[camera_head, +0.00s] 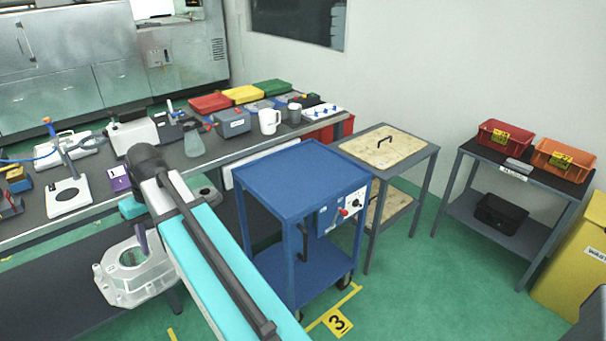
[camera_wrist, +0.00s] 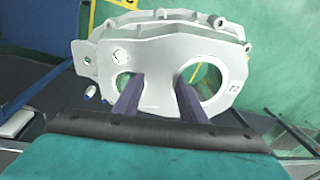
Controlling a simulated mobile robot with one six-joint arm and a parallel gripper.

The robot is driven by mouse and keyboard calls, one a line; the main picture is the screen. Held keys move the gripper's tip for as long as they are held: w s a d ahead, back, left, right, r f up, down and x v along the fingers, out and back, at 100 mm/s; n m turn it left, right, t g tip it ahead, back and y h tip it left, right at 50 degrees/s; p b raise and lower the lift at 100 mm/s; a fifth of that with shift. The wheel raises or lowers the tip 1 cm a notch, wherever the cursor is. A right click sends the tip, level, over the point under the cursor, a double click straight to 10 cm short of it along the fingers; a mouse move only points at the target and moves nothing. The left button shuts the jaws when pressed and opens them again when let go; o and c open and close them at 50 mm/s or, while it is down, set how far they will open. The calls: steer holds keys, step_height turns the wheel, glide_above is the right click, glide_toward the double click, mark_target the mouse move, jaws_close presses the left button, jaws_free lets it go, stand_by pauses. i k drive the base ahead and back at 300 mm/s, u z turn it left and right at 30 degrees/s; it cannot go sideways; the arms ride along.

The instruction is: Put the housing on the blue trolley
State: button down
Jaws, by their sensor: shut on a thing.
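The housing (camera_head: 128,277) is a pale grey aluminium casting with round openings. It hangs from my gripper (camera_head: 143,240) in front of the long workbench, left of the blue trolley. In the wrist view the housing (camera_wrist: 160,65) fills the upper middle, and the two purple fingers of my gripper (camera_wrist: 155,95) reach into two of its openings, shut on the part between them. The blue trolley (camera_head: 298,180) stands right of my arm. My arm hides part of the trolley's lower left.
The long workbench (camera_head: 85,223) carries tools, bins and mugs. A wood-topped table (camera_head: 388,150) stands just right of the trolley. A dark table (camera_head: 520,175) with red and orange bins is farther right. Green floor (camera_head: 430,290) is open in front of the trolley.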

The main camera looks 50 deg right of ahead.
mark_target(306, 176)
steer(key=u, duration=0.05)
steer(key=i, duration=1)
steer(key=z, duration=0.05)
